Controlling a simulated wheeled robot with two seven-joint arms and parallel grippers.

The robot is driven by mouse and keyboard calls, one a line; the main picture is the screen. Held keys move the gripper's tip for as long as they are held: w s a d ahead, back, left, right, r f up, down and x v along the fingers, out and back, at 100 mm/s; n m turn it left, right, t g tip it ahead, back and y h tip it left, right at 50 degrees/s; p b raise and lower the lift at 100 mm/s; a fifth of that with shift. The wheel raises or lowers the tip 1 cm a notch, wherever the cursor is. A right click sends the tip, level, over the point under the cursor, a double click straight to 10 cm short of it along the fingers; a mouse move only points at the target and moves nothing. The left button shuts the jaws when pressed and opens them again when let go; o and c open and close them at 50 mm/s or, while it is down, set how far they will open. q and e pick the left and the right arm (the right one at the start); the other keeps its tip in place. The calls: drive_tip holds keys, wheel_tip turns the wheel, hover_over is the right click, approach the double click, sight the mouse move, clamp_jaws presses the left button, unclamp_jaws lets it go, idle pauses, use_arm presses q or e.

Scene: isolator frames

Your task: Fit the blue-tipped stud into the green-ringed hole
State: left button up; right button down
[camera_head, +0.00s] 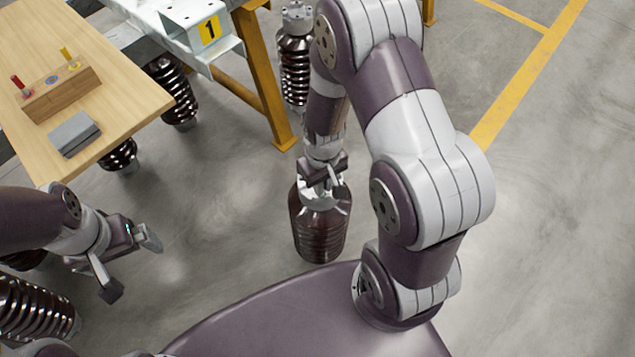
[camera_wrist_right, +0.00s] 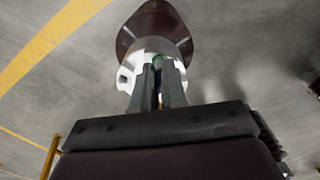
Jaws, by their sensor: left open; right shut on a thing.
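My right gripper (camera_head: 322,178) is shut just over the metal cap of a brown insulator (camera_head: 318,228) that stands upright on the floor. The right wrist view shows the gripper fingers (camera_wrist_right: 160,82) close together, with their tips at the pale cap. A bit of green, the green-ringed hole (camera_wrist_right: 159,60), shows at the fingertips. The blue-tipped stud is almost wholly hidden between the fingers; I cannot tell whether its end is inside the hole. My left gripper (camera_head: 130,268) is open and empty over bare floor at the left.
A wooden table (camera_head: 125,85) at upper left bears a wooden block (camera_head: 62,95) with a red-tipped stud (camera_head: 18,84), a yellow-tipped stud (camera_head: 68,56) and a blue mark between them. A grey box (camera_head: 74,134) lies nearby. A steel frame (camera_head: 255,75) with insulators stands behind. Floor at right is clear.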

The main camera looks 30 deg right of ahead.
drive_tip(key=shift+w+f, duration=0.15)
drive_tip(key=shift+f, duration=0.65)
drive_tip(key=shift+w+r, duration=0.1)
drive_tip(key=shift+r, duration=0.05)
drive_tip(key=c, duration=1.2)
unclamp_jaws()
use_arm(q)
drive_tip(key=shift+w+f, duration=0.35)
drive_tip(key=shift+f, duration=0.3)
